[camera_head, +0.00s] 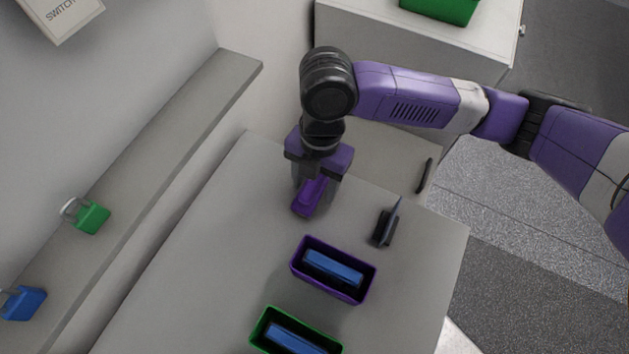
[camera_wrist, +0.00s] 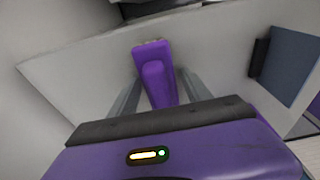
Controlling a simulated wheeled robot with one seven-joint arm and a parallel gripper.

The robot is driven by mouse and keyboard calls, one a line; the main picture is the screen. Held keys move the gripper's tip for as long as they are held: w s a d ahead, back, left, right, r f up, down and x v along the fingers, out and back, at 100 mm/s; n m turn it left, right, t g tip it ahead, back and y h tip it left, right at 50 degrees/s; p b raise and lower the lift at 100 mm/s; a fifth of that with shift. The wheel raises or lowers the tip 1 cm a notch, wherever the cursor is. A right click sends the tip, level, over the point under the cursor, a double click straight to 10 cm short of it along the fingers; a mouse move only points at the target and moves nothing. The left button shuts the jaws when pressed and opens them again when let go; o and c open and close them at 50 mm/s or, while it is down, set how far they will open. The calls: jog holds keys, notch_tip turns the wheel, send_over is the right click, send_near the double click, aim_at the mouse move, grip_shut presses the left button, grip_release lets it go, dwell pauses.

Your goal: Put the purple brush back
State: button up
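The purple brush (camera_head: 309,197) is between the fingers of my gripper (camera_head: 315,190), over the far part of the grey tabletop. In the wrist view the purple brush (camera_wrist: 155,75) lies between the two grey fingertips of my gripper (camera_wrist: 158,80), which appear to press its sides. The brush's wide end points away from the wrist. Whether its underside touches the tabletop is hard to tell. A purple-rimmed tray (camera_head: 366,291) holding a blue block (camera_head: 333,268) sits nearer on the table.
A dark upright holder with a thin bluish plate (camera_head: 387,225) stands right of the brush. A green-rimmed tray (camera_head: 257,325) with a blue block is nearer. Green (camera_head: 92,217) and blue (camera_head: 24,303) padlocks sit on the left ledge. The tabletop's left side is clear.

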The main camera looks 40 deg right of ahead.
jog(key=shift+r, duration=0.1)
jog(key=r, duration=0.4)
jog(key=d+r, duration=0.1)
jog(key=r, duration=0.7)
jog(key=shift+w+d, duration=0.3)
jog(key=shift+w, duration=0.05)
